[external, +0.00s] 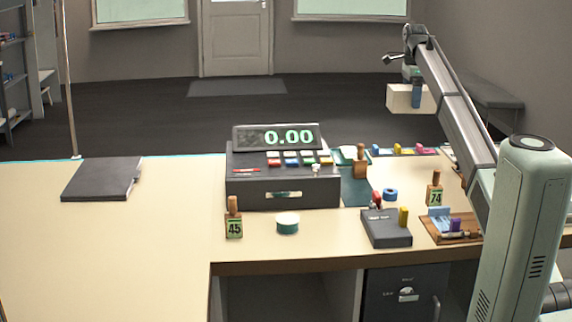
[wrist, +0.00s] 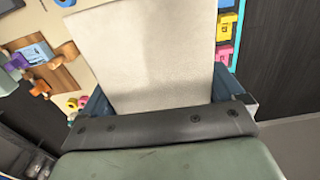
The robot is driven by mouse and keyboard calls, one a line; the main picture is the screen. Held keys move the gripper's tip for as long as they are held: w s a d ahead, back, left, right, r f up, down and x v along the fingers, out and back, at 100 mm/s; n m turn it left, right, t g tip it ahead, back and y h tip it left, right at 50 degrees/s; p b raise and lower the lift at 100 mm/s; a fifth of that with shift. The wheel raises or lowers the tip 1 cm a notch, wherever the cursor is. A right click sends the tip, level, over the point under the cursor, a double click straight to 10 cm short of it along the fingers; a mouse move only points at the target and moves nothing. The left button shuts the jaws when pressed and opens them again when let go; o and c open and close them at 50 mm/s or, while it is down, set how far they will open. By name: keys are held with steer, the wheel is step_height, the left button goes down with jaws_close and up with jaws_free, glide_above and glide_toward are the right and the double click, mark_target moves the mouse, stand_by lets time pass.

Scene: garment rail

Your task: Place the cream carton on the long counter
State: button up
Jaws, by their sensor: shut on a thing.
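The cream carton (external: 398,98) is a pale box held in the air by my gripper (external: 415,96) at the upper right of the external view. In the wrist view the carton (wrist: 148,48) fills the upper middle, between the two blue fingers of my gripper (wrist: 160,90). The fingers are shut on its sides. The carton is above and beyond the counter's far edge in the external view, apart from the surface. The long cream-topped counter (external: 140,240) runs across the external view, with a wide section on the left.
A cash register (external: 283,180) stands mid-counter, with a closed dark laptop-like folder (external: 102,179) to its left. Number stands, a teal tape roll (external: 288,223), a black stamp pad box (external: 386,228) and a wooden tray (external: 445,229) crowd the right. The left front counter is bare.

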steer(key=s+a+n, duration=0.2)
steer(key=s+a, duration=0.1)
steer(key=a, duration=1.2)
steer(key=s+a+n, duration=0.3)
steer(key=a, duration=1.1)
steer(key=s+a+n, duration=0.2)
steer(key=s+a, duration=0.1)
steer(key=a, duration=1.2)
steer(key=s+a+n, duration=0.3)
steer(key=s+a, duration=0.5)
steer(key=a, duration=0.4)
steer(key=s+a+n, duration=0.2)
steer(key=s+a, duration=0.7)
steer(key=a, duration=0.3)
steer(key=s+a+n, duration=0.2)
steer(key=s+a, duration=0.6)
steer(key=s, duration=0.4)
steer(key=s+a+n, duration=0.2)
steer(key=s+a, duration=0.5)
steer(key=s, duration=0.4)
steer(key=s+a+n, duration=0.2)
steer(key=s+a, duration=0.6)
steer(key=s, duration=0.4)
steer(key=shift+w+f, duration=0.2)
steer(key=shift+f, duration=10.35)
steer(key=shift+f, duration=0.15)
